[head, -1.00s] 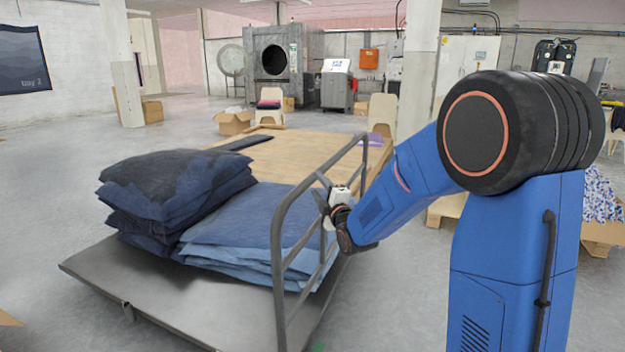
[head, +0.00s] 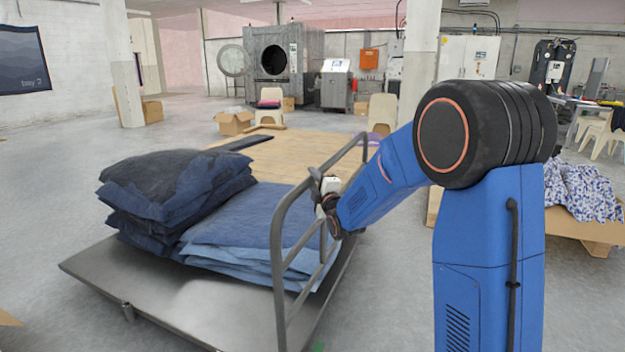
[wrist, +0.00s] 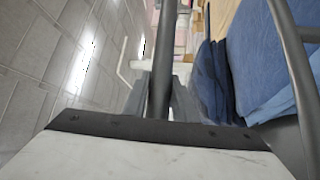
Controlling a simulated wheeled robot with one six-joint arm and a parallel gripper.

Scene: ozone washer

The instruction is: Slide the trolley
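The trolley (head: 98,262) is a flat grey metal platform with a tubular handle frame (head: 277,262) on its near right side. A dark blue stack of folded cloth (head: 170,185) and a lower, lighter blue stack (head: 235,222) lie on it. My gripper (head: 318,183) is at the upright bars of the handle frame. In the wrist view, a dark bar (wrist: 160,60) runs between the fingers of my gripper (wrist: 162,95). Both fingers sit close against it and look closed on it. The exact contact is partly hidden.
A wooden surface (head: 290,152) lies just behind the trolley. A box with patterned cloth (head: 582,192) stands at the right. A washing machine (head: 272,65), a chair (head: 383,112) and a cardboard box (head: 233,122) are farther back. The floor (head: 50,190) at left is clear.

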